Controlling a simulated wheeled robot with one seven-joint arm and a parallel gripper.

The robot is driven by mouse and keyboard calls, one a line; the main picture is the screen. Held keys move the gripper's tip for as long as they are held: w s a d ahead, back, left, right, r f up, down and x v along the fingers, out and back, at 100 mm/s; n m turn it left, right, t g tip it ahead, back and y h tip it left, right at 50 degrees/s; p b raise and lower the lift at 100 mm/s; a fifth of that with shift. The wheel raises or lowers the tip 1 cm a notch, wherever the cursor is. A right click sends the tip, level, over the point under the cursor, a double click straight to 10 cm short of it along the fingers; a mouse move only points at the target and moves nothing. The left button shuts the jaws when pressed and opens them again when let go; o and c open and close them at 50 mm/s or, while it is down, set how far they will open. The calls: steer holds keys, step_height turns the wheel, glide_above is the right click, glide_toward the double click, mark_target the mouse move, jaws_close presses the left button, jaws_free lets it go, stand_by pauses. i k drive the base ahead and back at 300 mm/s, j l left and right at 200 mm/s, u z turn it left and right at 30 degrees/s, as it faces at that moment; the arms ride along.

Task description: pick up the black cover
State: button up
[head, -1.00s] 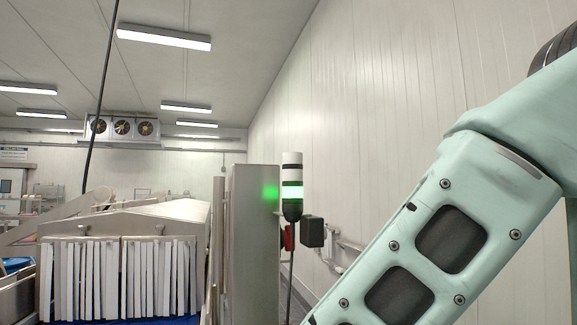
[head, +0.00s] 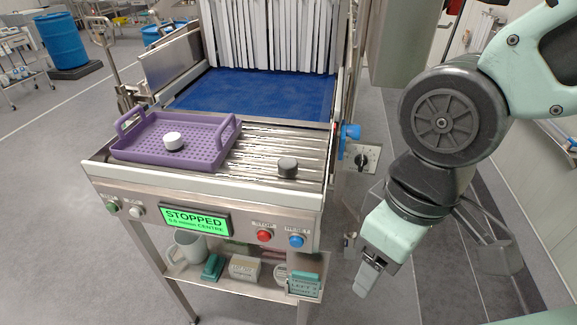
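A small dark round piece (head: 287,167), which looks like the black cover, sits on the bare metal rollers at the right side of the conveyor's near end. It stands apart from the purple tray (head: 205,160) on its left. A similar white round piece (head: 173,141) sits in that tray. My gripper (head: 367,279) hangs to the right of the conveyor, beyond its right rail and well apart from the dark piece. It points down and holds nothing that I can see. Its fingers are small and seen at an angle, so their opening is unclear.
The blue belt (head: 255,92) runs back under white strip curtains (head: 270,35). The control panel reads STOPPED (head: 195,219). A blue knob (head: 350,131) and rotary switch (head: 361,159) stick out at right. A lower shelf (head: 230,284) holds a mug (head: 188,247) and several small items.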

mark_target(287, 167)
steer(key=i+j+u, duration=0.15)
steer(key=u, duration=0.2)
steer(key=i+j+u, duration=0.15)
steer(key=u, duration=0.25)
steer(key=i+j+u, duration=0.2)
steer(key=u, duration=0.15)
